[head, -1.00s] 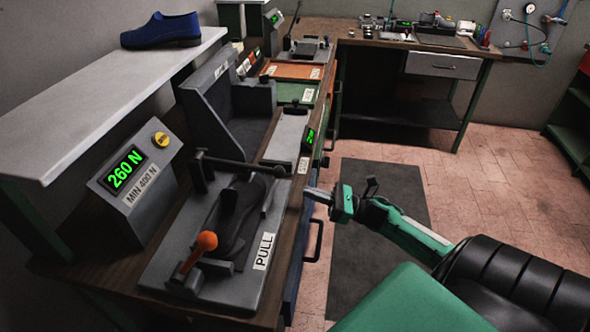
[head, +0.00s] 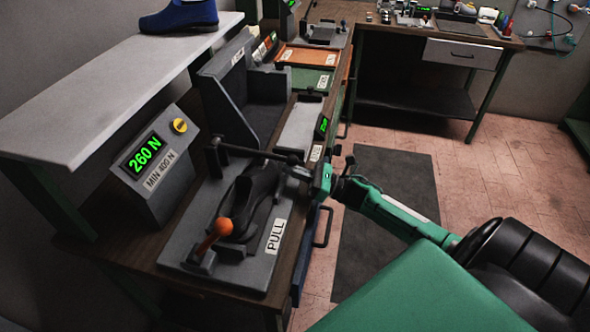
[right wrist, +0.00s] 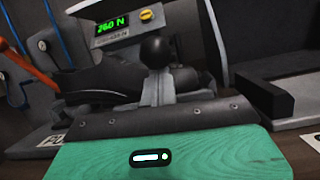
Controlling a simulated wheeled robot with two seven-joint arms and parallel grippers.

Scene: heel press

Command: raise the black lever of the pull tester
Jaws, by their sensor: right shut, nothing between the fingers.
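The pull tester's base plate (head: 205,250) carries a "PULL" label, with a dark shoe (head: 250,200) lying on it. Its black lever (head: 250,153) lies low and nearly level across the plate, from a post at the left to a round black knob at the right. My right gripper (head: 298,172) is shut and empty, close beside the knob and apparently slightly below it. In the right wrist view the knob (right wrist: 155,52) shows just beyond the shut fingertips (right wrist: 157,84). I cannot tell whether they touch. My left gripper is not in view.
A display box (head: 155,165) reads "260 N" and "MIN 400 N". A grey shelf (head: 120,75) with a blue shoe (head: 180,17) is at the left. Open floor (head: 460,165) lies right of the bench.

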